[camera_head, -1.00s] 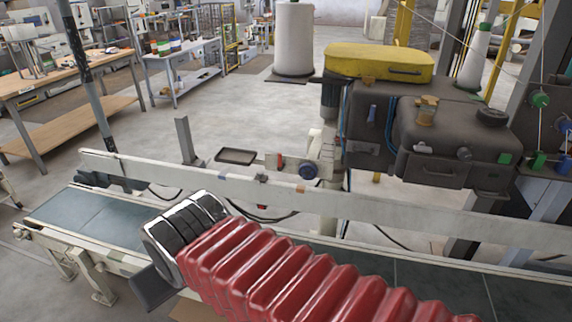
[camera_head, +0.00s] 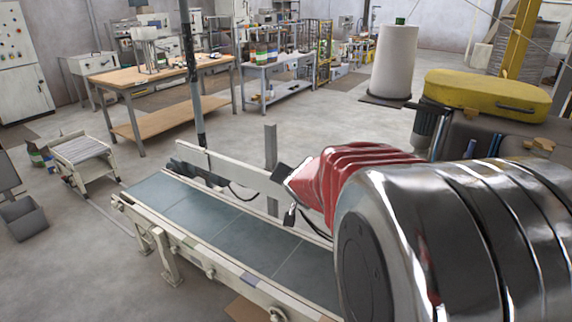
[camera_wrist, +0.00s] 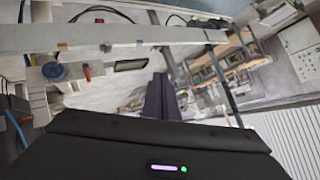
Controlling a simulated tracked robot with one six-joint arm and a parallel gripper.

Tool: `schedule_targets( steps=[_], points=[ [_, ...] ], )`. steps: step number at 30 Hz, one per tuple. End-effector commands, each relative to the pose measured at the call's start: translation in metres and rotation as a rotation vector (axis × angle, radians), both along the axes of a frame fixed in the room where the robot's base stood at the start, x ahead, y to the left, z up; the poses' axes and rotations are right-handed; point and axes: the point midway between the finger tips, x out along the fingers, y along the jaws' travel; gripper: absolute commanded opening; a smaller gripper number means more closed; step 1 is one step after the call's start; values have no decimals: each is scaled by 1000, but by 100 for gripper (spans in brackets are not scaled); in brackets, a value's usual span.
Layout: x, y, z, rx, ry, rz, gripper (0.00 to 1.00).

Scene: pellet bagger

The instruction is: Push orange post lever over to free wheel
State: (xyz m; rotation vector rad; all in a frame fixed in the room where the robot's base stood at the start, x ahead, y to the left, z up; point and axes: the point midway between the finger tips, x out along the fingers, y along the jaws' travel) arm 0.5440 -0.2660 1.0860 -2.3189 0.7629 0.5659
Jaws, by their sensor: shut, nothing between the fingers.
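I cannot make out an orange post lever for certain in either view. In the wrist view a small red-orange piece (camera_wrist: 87,73) sits beside a round blue knob (camera_wrist: 55,71) on a pale fitting at the left, next to the rail. My gripper (camera_wrist: 160,98) shows in the wrist view as dark fingers together, with nothing between them. It points toward the rail and is apart from the red-orange piece, which lies to its left. In the head view my red-sleeved arm and its shiny metal joint hide the area where that fitting stood.
A conveyor with a grey belt (camera_head: 205,217) runs below my arm, and its pale side rail (camera_wrist: 110,36) crosses the wrist view. A yellow-topped dark machine (camera_head: 488,92) stands at the right. A wooden bench (camera_head: 160,68) stands at the back left. Open floor lies beyond the conveyor.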

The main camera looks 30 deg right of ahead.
Motion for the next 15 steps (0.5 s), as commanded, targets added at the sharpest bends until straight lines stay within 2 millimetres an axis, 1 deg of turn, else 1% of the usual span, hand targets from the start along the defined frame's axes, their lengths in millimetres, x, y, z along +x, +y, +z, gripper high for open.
schedule_targets(
  steps=[1,3,5,9,15],
  points=[
    [5,-22,-5,3,-29,-38,0],
    [12,-46,-11,20,-76,-82,0],
    [17,-64,-17,40,-115,-109,0],
    [26,-108,-32,89,-213,-171,0],
    [28,-170,-58,168,-354,-248,0]
  ],
)
